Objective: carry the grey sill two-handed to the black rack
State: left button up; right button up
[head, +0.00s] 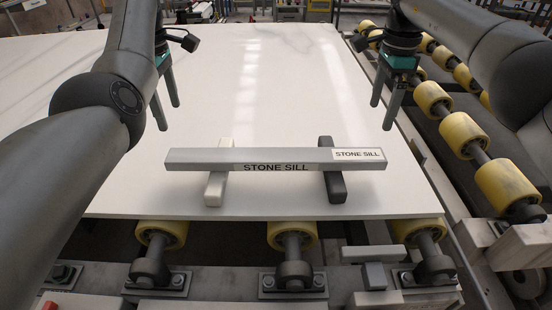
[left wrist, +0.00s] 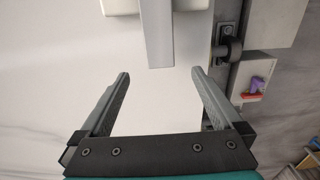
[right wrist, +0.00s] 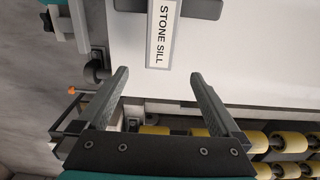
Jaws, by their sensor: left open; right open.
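The grey sill (head: 215,158), a long bar marked STONE SILL, lies across a white support block (head: 216,188) and a black support block (head: 334,187) on the white slab. My left gripper (head: 167,118) is open and empty above the slab, behind the sill's left end. The left wrist view shows that sill end (left wrist: 157,40) just beyond the fingertips (left wrist: 160,73). My right gripper (head: 382,117) is open and empty behind the right end. The labelled end (right wrist: 161,45) lies just beyond its fingertips in the right wrist view. No black rack is clearly visible.
The white slab (head: 260,90) is otherwise clear. Yellow rollers (head: 507,180) run along its right side, and several more (head: 291,234) sit under its front edge. A metal frame (head: 225,280) lies in front.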

aim_at(182, 154)
pick_arm(q)
notch_tip(182, 154, down, 14)
jog(key=shift+r, duration=0.25)
pick_arm(e)
notch_tip(182, 154, down, 14)
jog(key=shift+r, duration=0.25)
pick_arm(q)
grip_shut()
pick_arm(e)
grip_shut()
pick_arm(q)
jog(key=shift+w+r, duration=0.2)
pick_arm(e)
jog(key=shift+w+r, duration=0.1)
jog(key=shift+r, duration=0.1)
